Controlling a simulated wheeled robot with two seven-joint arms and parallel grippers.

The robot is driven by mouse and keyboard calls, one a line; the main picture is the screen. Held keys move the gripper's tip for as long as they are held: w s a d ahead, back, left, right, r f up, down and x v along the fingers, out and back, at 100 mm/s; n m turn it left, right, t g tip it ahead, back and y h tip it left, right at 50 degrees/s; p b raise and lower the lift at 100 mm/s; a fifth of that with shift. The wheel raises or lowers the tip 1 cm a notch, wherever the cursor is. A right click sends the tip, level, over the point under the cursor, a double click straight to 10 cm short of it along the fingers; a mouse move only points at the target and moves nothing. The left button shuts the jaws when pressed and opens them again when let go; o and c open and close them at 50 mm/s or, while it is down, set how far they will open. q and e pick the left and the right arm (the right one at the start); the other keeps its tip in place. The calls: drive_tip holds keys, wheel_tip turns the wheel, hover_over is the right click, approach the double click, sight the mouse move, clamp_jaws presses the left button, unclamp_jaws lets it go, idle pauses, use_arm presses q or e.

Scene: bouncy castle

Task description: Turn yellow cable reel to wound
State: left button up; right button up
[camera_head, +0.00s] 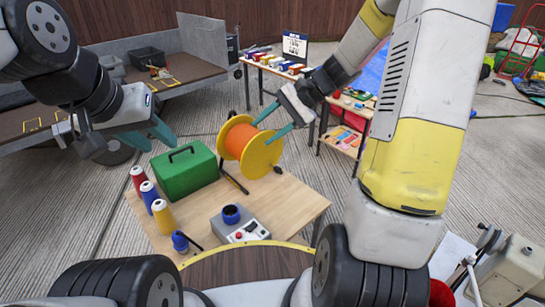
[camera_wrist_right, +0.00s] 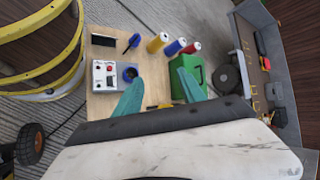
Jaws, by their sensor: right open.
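The yellow cable reel (camera_head: 261,158), with orange cable (camera_head: 237,139) wound around its middle, stands on edge on the wooden table, towards its far right side. My right gripper (camera_head: 262,132) is open, its two teal fingers apart at the upper right of the reel's near flange. I cannot tell whether they touch it. In the right wrist view the same open fingers (camera_wrist_right: 160,76) point over the table, and the reel is mostly hidden behind the gripper body. My left gripper (camera_head: 161,144) is open and empty, above the left side of the table near the green box.
The wooden table (camera_head: 283,200) also holds a green toolbox (camera_head: 185,172), several coloured spools (camera_head: 150,197), a grey control box (camera_head: 240,227) and a blue-handled tool (camera_head: 180,241). A cluttered bench (camera_head: 270,70) stands behind.

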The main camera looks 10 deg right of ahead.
drive_tip(key=w+d+f+m+t+y, duration=0.1)
drive_tip(key=w+f+m+y, duration=0.25)
drive_tip(key=w+f, duration=0.4)
drive_tip(key=m+t+h, duration=0.2)
drive_tip(key=m+t, duration=1)
drive_tip(key=m, duration=0.5)
approach(280, 171)
drive_tip(key=x, duration=0.3)
drive_tip(key=shift+r, duration=0.1)
drive_tip(key=x, duration=0.7)
drive_tip(key=shift+w+a, duration=0.2)
drive_tip(key=shift+w, duration=0.05)
drive_tip(key=shift+c, duration=0.5)
clamp_jaws()
